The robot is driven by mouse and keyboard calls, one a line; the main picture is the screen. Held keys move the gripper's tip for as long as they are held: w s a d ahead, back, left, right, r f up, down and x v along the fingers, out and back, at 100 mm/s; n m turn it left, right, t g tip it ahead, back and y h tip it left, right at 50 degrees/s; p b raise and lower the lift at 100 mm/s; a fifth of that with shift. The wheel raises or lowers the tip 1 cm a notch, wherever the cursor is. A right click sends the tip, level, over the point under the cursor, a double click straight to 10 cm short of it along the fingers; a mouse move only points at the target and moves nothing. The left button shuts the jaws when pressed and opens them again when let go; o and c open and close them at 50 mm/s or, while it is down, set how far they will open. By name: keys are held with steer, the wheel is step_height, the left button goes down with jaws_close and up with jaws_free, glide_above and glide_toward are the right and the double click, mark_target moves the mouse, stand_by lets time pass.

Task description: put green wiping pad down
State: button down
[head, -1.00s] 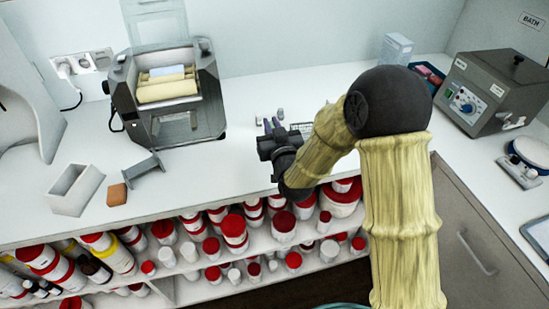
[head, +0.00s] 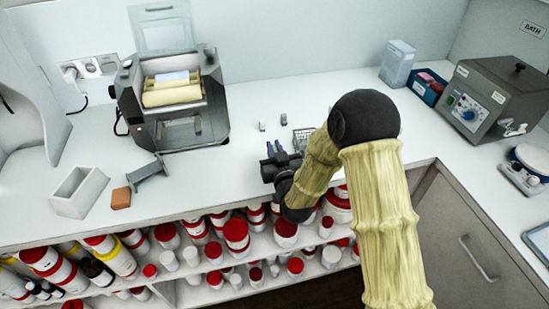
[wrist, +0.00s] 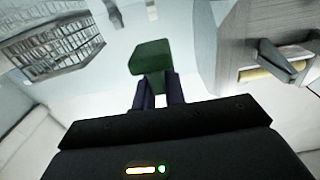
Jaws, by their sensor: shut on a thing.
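The green wiping pad (wrist: 150,57) shows in the wrist view as a dark green block at the tips of my gripper's fingers. My gripper (wrist: 158,88) is shut on it. The white counter lies beyond the pad; I cannot tell whether the pad touches it. In the head view my gripper (head: 276,150) is over the counter's front part, right of the mill, and the pad cannot be made out there.
The mill (head: 170,98) stands behind and left of my gripper. A wire basket (head: 302,138) and small grey pieces (head: 283,118) are close by. A white box (head: 78,191), a brown block (head: 120,197) and a grey bracket (head: 149,171) lie left. White counter (head: 222,168) is clear between.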

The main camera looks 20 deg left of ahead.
step_height(320, 180, down, 4)
steer(key=shift+f, duration=0.1)
steer(key=shift+f, duration=0.1)
stand_by(0.3)
steer(key=c, duration=1.5)
jaws_free()
steer(key=shift+o, duration=0.2)
steer(key=shift+r, duration=0.2)
steer(key=b+v, duration=0.1)
steer(key=v, duration=1.1)
steer(key=shift+b, duration=0.4)
steer(key=shift+s+a, duration=0.1)
steer(key=shift+s, duration=0.05)
